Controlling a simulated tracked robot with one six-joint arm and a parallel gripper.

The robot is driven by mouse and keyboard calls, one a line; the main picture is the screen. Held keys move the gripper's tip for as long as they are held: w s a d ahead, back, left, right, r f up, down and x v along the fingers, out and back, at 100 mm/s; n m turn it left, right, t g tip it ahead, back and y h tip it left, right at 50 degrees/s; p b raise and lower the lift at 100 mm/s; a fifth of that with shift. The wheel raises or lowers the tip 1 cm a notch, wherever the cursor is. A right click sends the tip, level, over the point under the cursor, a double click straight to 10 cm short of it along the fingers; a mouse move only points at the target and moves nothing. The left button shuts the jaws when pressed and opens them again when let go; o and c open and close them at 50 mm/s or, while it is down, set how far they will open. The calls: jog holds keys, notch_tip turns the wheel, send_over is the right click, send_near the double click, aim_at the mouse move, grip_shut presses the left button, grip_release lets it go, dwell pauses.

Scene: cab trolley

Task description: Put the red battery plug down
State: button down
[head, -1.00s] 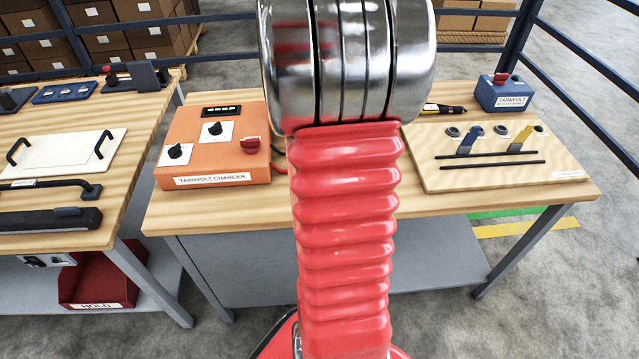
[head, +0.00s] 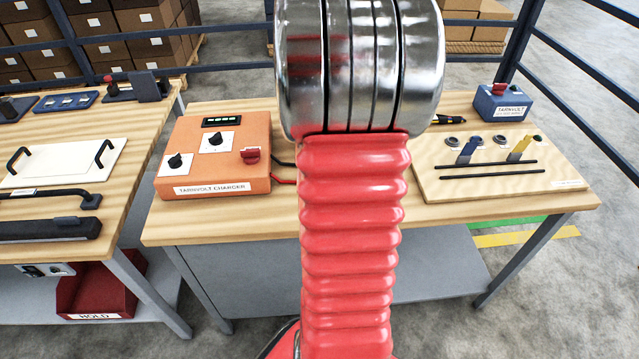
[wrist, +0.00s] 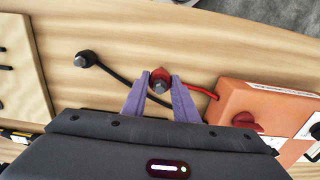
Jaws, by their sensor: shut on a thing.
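The red battery plug (wrist: 161,76) shows in the wrist view between the two purple fingertips of my gripper (wrist: 160,86), which is shut on it. A red cable (wrist: 203,92) runs from the plug's side to the orange charger (wrist: 262,103). The wood bench top lies behind the plug; I cannot tell whether the plug touches it. In the head view my own arm hides the gripper and the plug. The orange charger (head: 213,150) stands on the bench left of my arm, with red and black cables leaving its right side.
A black plug (wrist: 85,59) on a black cable lies on the bench. A wooden panel (head: 440,185) with blue and yellow levers and a blue tester box (head: 502,103) are on the right. A second bench (head: 130,178) stands at the left.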

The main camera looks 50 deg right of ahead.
jog(key=shift+f, duration=1.15)
jog(key=shift+f, duration=1.85)
jog(key=c, duration=1.4)
grip_release()
jog(key=shift+f, duration=0.1)
